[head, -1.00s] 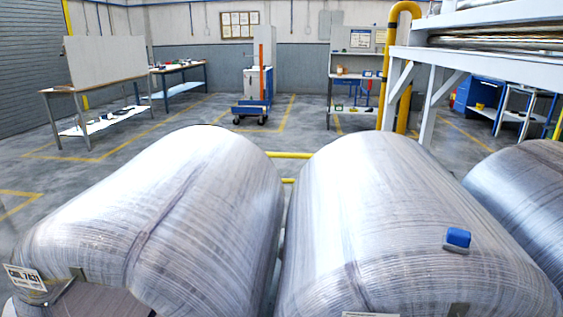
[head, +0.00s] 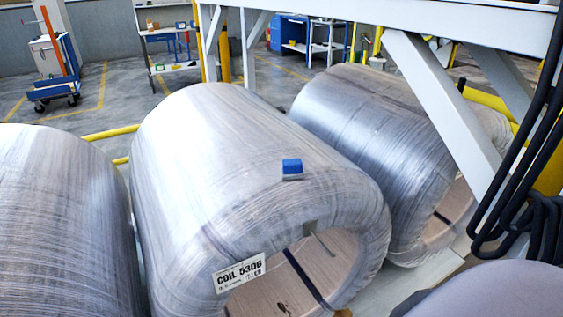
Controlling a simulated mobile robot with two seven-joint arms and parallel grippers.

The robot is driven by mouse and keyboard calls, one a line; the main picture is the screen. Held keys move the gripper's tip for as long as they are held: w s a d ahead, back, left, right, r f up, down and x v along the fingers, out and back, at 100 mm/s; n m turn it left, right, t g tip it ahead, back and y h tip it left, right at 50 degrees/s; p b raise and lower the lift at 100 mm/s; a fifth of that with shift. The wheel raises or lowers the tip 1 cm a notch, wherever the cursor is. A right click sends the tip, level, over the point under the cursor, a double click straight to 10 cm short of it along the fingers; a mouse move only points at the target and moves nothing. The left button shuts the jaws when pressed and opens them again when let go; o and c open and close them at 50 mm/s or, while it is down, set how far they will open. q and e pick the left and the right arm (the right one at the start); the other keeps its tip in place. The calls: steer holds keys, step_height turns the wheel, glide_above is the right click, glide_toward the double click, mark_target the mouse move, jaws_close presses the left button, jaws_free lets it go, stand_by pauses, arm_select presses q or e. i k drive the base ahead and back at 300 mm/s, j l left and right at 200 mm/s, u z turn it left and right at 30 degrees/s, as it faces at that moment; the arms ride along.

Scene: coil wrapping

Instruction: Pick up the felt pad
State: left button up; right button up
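A small blue block with a grey lower edge, which looks like the felt pad (head: 292,167), rests on the upper front shoulder of the middle wrapped coil (head: 215,150) in the head view. That coil carries a white label reading COIL 5306 (head: 240,272). Nothing touches the blue block except the coil under it. Neither of my grippers is in view.
More wrapped coils stand at left (head: 60,220) and right (head: 375,125). A white steel frame (head: 430,85) and hanging black cables (head: 520,180) take up the right side. A smooth grey rounded surface (head: 490,292) fills the lower right corner. A trolley (head: 52,65) stands behind.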

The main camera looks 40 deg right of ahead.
mark_target(291, 169)
steer(key=i+z, duration=0.35)
steer(key=z, duration=1.45)
